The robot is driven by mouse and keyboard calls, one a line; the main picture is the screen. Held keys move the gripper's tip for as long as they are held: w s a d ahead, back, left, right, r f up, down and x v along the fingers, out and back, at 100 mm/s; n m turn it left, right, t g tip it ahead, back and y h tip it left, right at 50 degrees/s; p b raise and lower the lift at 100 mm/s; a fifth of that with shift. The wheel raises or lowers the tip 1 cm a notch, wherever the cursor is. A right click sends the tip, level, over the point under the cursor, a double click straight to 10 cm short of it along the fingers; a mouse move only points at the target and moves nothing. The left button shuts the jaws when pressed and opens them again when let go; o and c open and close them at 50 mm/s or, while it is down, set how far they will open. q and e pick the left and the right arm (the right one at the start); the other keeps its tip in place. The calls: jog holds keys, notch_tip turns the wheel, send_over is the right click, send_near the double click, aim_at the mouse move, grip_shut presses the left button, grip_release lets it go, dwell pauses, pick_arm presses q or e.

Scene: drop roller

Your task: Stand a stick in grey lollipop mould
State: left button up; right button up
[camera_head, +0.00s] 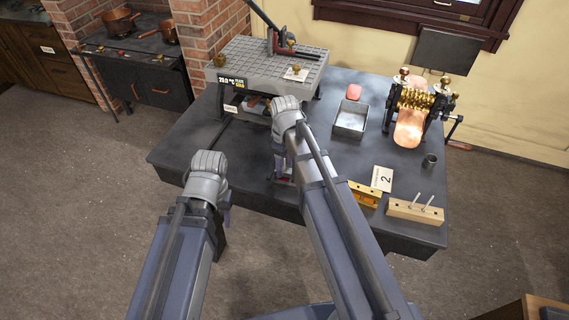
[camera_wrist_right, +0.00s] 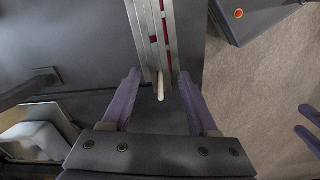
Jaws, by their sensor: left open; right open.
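The grey lollipop mould (camera_wrist_right: 153,38) is a long metal bar with red showing in its slots, in the right wrist view. A pale stick (camera_wrist_right: 160,90) shows at its near end, between the fingers of my right gripper (camera_wrist_right: 160,76). The fingers are open and apart from the stick; how deep it sits in the mould I cannot tell. In the head view, my right arm mostly hides the mould (camera_head: 284,180). My left gripper (camera_head: 226,212) is open and empty near the table's front-left edge. A wooden block (camera_head: 403,210) holds two more sticks (camera_head: 421,204) at the right.
A metal tray (camera_head: 350,119), a small dark cup (camera_head: 429,161) and a brass roller machine (camera_head: 413,100) stand farther back. A gridded bench (camera_head: 240,60) stands at the back left.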

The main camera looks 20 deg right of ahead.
jog(key=shift+r, duration=0.1)
dwell(0.4)
jog(key=shift+r+p, duration=0.95)
jog(key=shift+p, duration=0.1)
jog(key=shift+r, duration=0.1)
jog(key=shift+r+p, duration=0.9)
jog(key=shift+p, duration=0.1)
jog(key=shift+r, duration=0.1)
jog(key=shift+r+p, duration=0.9)
jog(key=shift+p, duration=0.1)
jog(key=shift+r, duration=0.1)
jog(key=shift+r+p, duration=0.9)
jog(key=shift+p, duration=0.1)
